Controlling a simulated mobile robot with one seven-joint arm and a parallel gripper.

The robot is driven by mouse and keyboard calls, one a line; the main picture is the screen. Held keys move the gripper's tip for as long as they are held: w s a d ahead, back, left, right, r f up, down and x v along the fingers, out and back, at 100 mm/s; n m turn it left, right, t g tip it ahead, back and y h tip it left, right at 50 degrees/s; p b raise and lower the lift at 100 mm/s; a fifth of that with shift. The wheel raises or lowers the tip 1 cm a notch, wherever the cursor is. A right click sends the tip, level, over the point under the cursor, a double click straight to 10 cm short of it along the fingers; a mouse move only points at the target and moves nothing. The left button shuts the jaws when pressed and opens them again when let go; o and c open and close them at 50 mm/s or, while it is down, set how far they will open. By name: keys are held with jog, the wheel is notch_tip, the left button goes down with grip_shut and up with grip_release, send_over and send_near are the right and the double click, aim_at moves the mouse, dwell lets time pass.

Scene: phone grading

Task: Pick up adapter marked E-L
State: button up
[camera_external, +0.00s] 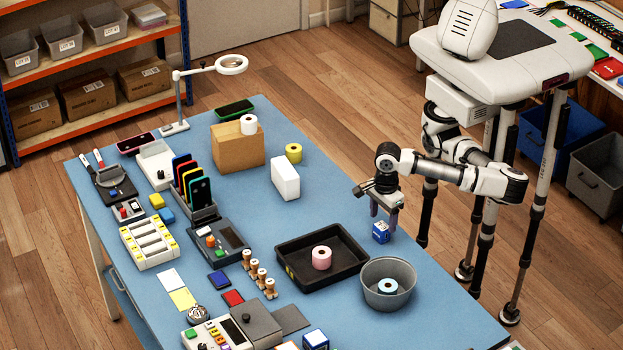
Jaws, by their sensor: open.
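A small blue block-shaped item (380,234) with white markings on its face, possibly the adapter, sits on the blue table near its right edge. The marking is too small to read. My gripper (383,215) is open and points down just above this block, with its fingertips near the block's top. I cannot tell whether the fingers touch it. A similar blue and white block (316,340) stands at the front edge of the picture, partly cut off. I cannot tell which of the two is marked E-L.
A black tray (290,252) holding a pink roll and a grey bowl (373,297) with a blue roll stand near the gripper. A white box (285,178) and a cardboard box (232,155) stand farther back. The table's front right corner is clear.

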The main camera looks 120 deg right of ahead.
aim_at(382, 226)
notch_tip(382, 226, down, 4)
jog(key=shift+f, duration=0.1)
jog(key=c, duration=1.1)
